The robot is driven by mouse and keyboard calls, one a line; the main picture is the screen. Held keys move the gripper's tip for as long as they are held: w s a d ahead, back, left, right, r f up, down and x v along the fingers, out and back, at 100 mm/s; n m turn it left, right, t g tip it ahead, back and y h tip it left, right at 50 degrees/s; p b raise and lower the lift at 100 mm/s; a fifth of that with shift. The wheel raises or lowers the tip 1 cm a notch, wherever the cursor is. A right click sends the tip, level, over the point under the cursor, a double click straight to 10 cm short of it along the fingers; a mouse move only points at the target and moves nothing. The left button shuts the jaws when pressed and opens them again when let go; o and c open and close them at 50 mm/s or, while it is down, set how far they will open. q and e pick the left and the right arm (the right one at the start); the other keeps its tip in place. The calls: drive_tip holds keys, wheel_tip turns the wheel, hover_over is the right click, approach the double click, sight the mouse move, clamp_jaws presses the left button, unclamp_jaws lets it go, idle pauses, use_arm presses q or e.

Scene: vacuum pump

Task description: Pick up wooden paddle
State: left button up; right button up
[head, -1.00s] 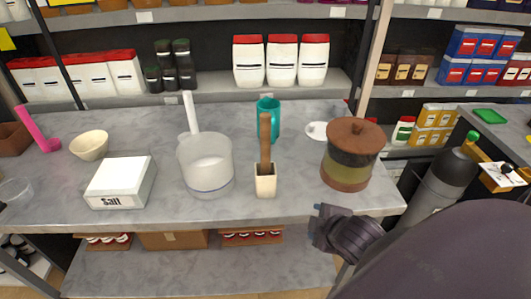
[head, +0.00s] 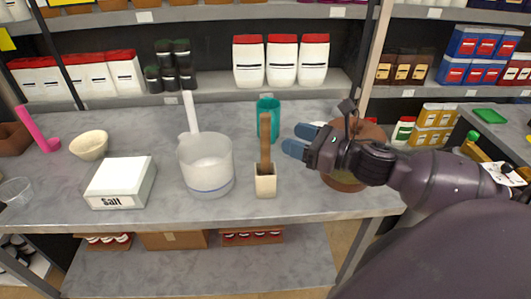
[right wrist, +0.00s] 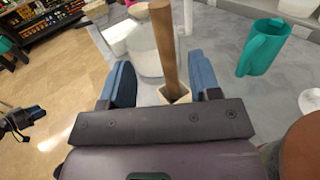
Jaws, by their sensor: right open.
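The wooden paddle (head: 265,138) stands upright, its brown handle rising from a small cream square holder (head: 265,184) on the grey counter. Its lower end is hidden inside the holder. My right gripper (head: 291,138) is open and empty, just right of the handle, its blue fingers pointing left toward it. In the right wrist view, the handle (right wrist: 165,45) shows ahead between the two fingers, apart from both. A dark gripper-like part, apparently my left gripper (right wrist: 22,118), shows at the left edge of that view; its jaws are unclear.
A translucent measuring jug (head: 206,165) stands left of the holder, and a teal cup (head: 268,107) close behind. A salt box (head: 120,180) sits further left. The counter's front strip is clear.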

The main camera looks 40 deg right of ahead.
sight(270, 127)
drive_tip(key=shift+x, duration=2.55)
drive_tip(key=shift+d+p+x, duration=0.2)
drive_tip(key=shift+p+x, duration=0.5)
drive_tip(key=shift+x, duration=1.95)
drive_tip(key=shift+c, duration=0.3)
drive_tip(key=shift+r, duration=0.1)
clamp_jaws()
